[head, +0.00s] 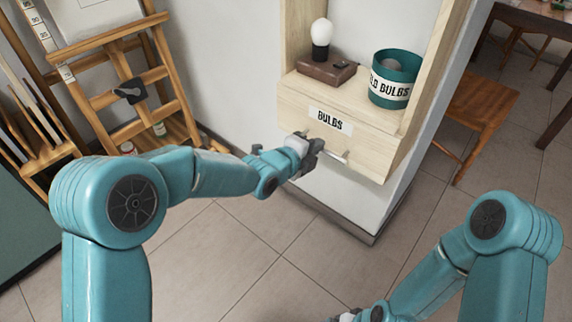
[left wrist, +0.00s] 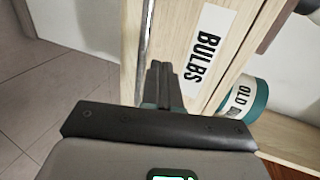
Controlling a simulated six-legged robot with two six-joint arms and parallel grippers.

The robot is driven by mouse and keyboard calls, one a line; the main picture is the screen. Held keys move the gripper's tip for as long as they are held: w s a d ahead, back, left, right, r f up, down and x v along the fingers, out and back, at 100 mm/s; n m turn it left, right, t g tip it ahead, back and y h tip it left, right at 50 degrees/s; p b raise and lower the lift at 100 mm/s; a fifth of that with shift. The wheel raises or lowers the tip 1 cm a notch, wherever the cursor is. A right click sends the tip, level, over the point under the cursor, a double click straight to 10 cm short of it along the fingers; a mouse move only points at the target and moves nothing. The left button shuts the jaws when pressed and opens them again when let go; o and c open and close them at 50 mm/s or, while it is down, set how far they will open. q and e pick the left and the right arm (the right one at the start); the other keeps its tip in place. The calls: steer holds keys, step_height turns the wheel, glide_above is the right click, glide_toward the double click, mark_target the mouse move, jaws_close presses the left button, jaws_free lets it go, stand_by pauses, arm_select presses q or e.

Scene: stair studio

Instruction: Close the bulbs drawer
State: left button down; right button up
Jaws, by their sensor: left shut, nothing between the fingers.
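The bulbs drawer (head: 365,142) has a pale wood front with a "BULBS" label and a metal bar handle (head: 334,154). It sits under a shelf in a pale wood unit; I see no clear gap at its top edge. In the left wrist view the drawer front (left wrist: 172,30) and its label stand just beyond my fingers, with the handle (left wrist: 145,35) to their left. My left gripper (head: 312,152) is shut and empty, at the drawer front by the handle; contact is unclear. My right gripper (head: 345,316) barely shows at the bottom edge.
On the shelf above stand a lamp with a white bulb (head: 322,33) on a brown base and a teal "OLD BULBS" can (head: 397,72). A wooden easel (head: 125,90) stands at the left. A wooden chair (head: 475,105) is at the right. The tiled floor in front is clear.

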arm_select(q)
steer(key=p+v, duration=0.1)
steer(key=v, duration=0.8)
steer(key=s+a+f+n+g+y, duration=0.2)
steer(key=s+a+f+n, duration=0.15)
steer(key=f, duration=0.65)
steer(key=s+a+f+n+g+y, duration=0.1)
steer(key=s+a+f+n+g, duration=0.25)
steer(key=f, duration=0.75)
steer(key=s+a+f+n+g+y, duration=0.1)
steer(key=s+a+f+n+g, duration=0.1)
steer(key=s+f+n, duration=0.6)
steer(key=s+a+f+n+g, duration=0.1)
steer(key=s+f+n+g, duration=0.3)
steer(key=s, duration=0.6)
steer(key=s+r+n+p, duration=0.3)
steer(key=r+n+p, duration=0.5)
steer(key=r+p, duration=1.6)
steer(key=shift+r, duration=0.4)
